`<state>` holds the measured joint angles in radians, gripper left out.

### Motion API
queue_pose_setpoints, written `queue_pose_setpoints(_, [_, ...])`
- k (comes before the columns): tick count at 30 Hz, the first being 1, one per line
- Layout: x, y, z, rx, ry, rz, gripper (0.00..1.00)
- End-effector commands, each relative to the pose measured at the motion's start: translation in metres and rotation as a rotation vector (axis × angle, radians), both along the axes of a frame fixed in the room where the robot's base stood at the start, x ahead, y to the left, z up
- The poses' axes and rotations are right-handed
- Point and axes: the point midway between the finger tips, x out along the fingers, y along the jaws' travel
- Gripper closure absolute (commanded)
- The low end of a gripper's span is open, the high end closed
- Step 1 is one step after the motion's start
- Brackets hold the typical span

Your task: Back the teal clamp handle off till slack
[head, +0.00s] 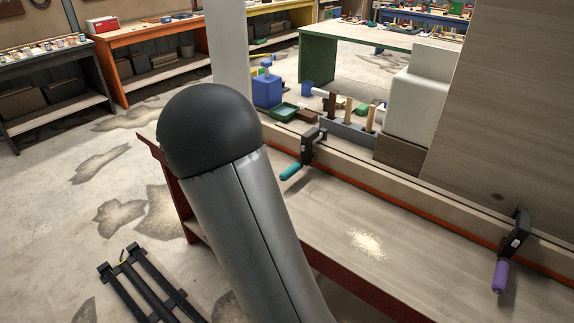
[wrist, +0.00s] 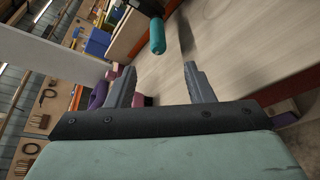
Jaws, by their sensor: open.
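In the wrist view the teal handle (wrist: 157,37) shows at the top, ahead of the gap between my fingertips. My gripper (wrist: 161,72) is open, with nothing between its fingers. The fingers look apart from the handle. In the head view I cannot see my gripper. A second black clamp (head: 516,235) with a purple handle (head: 500,276) grips the stringer at the right.
The bench top (head: 340,215) is mostly bare, with a small sawdust pile (head: 367,243). A tall wooden panel (head: 500,110) rises at the right.

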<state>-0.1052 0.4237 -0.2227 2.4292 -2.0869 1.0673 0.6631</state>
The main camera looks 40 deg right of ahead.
Motion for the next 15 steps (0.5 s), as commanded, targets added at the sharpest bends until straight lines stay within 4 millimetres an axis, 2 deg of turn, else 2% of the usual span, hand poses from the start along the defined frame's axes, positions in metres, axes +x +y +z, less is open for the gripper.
queue_pose_setpoints(5, [0.009, -0.011, -0.002, -0.014, 0.005, 0.015, 0.52])
queue_pose_setpoints(15, [0.042, -0.069, -0.019, -0.011, 0.005, 0.013, 0.52])
